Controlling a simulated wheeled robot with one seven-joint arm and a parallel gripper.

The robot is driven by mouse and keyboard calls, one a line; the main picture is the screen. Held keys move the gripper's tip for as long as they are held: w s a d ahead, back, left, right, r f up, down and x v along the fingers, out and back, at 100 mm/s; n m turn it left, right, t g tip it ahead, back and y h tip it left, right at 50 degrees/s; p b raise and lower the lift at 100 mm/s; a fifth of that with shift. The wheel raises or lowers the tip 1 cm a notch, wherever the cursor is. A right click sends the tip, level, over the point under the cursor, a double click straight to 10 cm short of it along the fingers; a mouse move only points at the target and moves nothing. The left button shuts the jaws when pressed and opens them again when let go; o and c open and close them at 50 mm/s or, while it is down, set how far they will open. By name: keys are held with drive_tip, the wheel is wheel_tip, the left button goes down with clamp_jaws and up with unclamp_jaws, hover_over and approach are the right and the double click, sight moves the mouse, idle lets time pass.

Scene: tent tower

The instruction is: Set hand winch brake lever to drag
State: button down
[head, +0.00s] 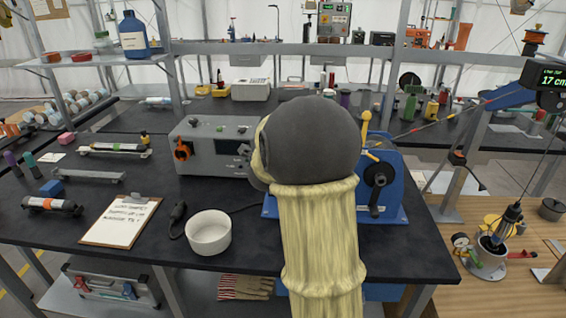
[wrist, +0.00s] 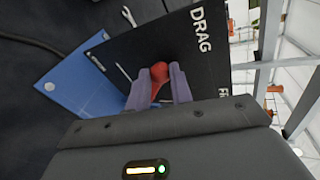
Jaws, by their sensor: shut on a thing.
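The blue hand winch (head: 391,202) stands on the dark bench, right of centre in the head view, partly hidden behind my arm. In the wrist view, my gripper (wrist: 161,76) is shut on the red knob (wrist: 159,70) of the brake lever, with one purple finger on each side. The lever's shaft is hidden. Behind the knob is a black label plate (wrist: 160,43). It reads "DRAG" at its upper right, with a second word starting "FR" lower down, cut off by my gripper body. The knob lies left of the word DRAG in the picture. The head view hides my fingers.
A grey instrument box (head: 213,143) stands just left of my arm. A white bowl (head: 208,232) and a clipboard (head: 121,221) lie nearer the front. A yellow upright handle (head: 366,128) rises beside the winch. A wrench (wrist: 128,17) lies beyond the plate.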

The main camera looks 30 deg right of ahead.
drive_tip(key=c, duration=1.2)
unclamp_jaws()
drive_tip(key=shift+c, duration=0.2)
drive_tip(key=p+v, duration=0.2)
drive_tip(key=v, duration=1.5)
drive_tip(key=shift+s, duration=0.15)
drive_tip(key=shift+r, duration=0.15)
